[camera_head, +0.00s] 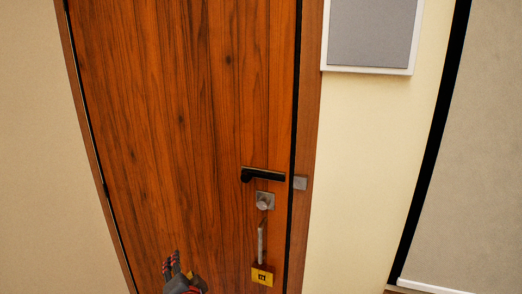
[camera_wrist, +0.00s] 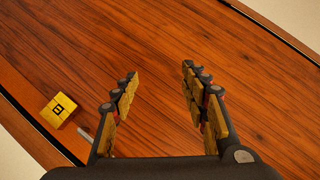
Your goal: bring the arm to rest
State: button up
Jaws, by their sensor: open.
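My gripper (camera_wrist: 158,85) is open and empty in the wrist view, with its two yellow-padded fingers apart in front of the wooden door. In the head view my gripper (camera_head: 175,268) shows at the bottom, to the left of the lock and partly cut off by the frame edge. The wooden door (camera_head: 180,130) looks shut in its frame. No object is between the fingers.
A black door handle (camera_head: 262,175) sits above a metal lock (camera_head: 264,201). A grey panel (camera_head: 372,33) is on the wall at right.

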jog(key=s+d+f+n+g, duration=0.2)
jog(key=s+d+n+g, duration=0.25)
jog(key=s+d, duration=0.35)
jog(key=s+d+f+n+g, duration=0.2)
jog(key=s+d+n+g, duration=0.2)
jog(key=s+d+n, duration=0.3)
jog(key=s+d+r+m+h, duration=0.1)
jog(key=s+d+r, duration=0.1)
jog(key=d, duration=0.6)
jog(key=s+d+r+m+t+h+p, duration=0.1)
jog(key=s+d+r+m+h, duration=0.1)
jog(key=d, duration=0.6)
jog(key=s+d+r+m+h, duration=0.1)
jog(key=s+d, duration=0.3)
jog(key=d, duration=0.5)
jog(key=shift+r+h+p, duration=0.35)
jog(key=shift+r+h, duration=0.35)
jog(key=shift+r, duration=0.1)
jog(key=shift+m, duration=0.25)
